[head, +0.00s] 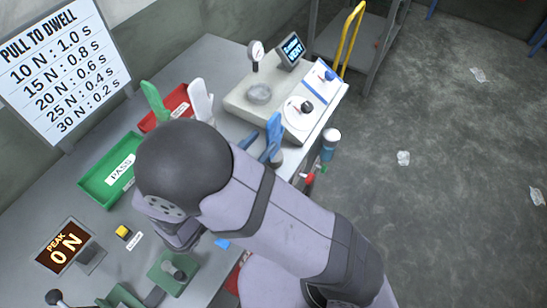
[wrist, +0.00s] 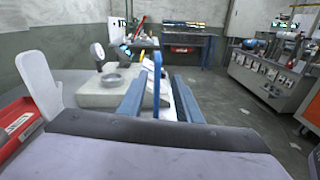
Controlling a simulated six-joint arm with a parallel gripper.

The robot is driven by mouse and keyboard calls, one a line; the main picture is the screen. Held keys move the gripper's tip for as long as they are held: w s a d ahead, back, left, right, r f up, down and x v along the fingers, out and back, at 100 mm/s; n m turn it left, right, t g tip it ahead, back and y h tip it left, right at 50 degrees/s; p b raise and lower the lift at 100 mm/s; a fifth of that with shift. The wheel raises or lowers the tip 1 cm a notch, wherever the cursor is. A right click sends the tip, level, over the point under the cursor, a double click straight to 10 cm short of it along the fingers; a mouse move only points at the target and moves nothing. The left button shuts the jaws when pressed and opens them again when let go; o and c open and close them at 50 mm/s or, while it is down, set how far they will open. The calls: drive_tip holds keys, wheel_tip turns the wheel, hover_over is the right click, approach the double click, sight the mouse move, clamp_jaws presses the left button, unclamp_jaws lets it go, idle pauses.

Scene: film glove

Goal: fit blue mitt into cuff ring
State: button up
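The blue mitt (head: 275,126) stands upright at the bench's front edge, just beyond my gripper. In the wrist view the blue mitt (wrist: 157,66) appears narrow, between the two fingers. My gripper (wrist: 160,100) is open, with gaps visible on both sides of the mitt. In the head view my gripper (head: 260,147) is partly hidden by my arm. A round grey ring (head: 259,93), which looks like the cuff ring, sits on the pale machine block and looks empty. The ring (wrist: 114,80) is left of the fingers in the wrist view.
A white mitt (head: 200,98) and a green mitt (head: 154,101) stand by a red tray (head: 167,107). A green PASS tray (head: 98,190) lies left. A dial gauge (head: 256,52) rises behind the ring. A round white plate with a dark knob (head: 300,112) is right of the ring.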

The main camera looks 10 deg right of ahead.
sight(267, 138)
drive_tip(key=shift+n+t, duration=0.5)
drive_tip(key=shift+n, duration=0.4)
drive_tip(key=shift+w+d+f+p, duration=0.25)
drive_tip(key=shift+w+d+p, duration=0.2)
drive_tip(key=shift+w+d, duration=0.25)
drive_tip(key=shift+w+d+f+p, duration=0.2)
drive_tip(key=shift+w+d+p, duration=0.25)
drive_tip(key=shift+w+d, duration=0.2)
drive_tip(key=shift+w+d+f+p, duration=0.25)
drive_tip(key=shift+w+d+p, duration=0.2)
drive_tip(key=shift+w+d, duration=0.2)
drive_tip(key=shift+x, duration=0.8)
drive_tip(key=shift+w+f, duration=0.1)
clamp_jaws()
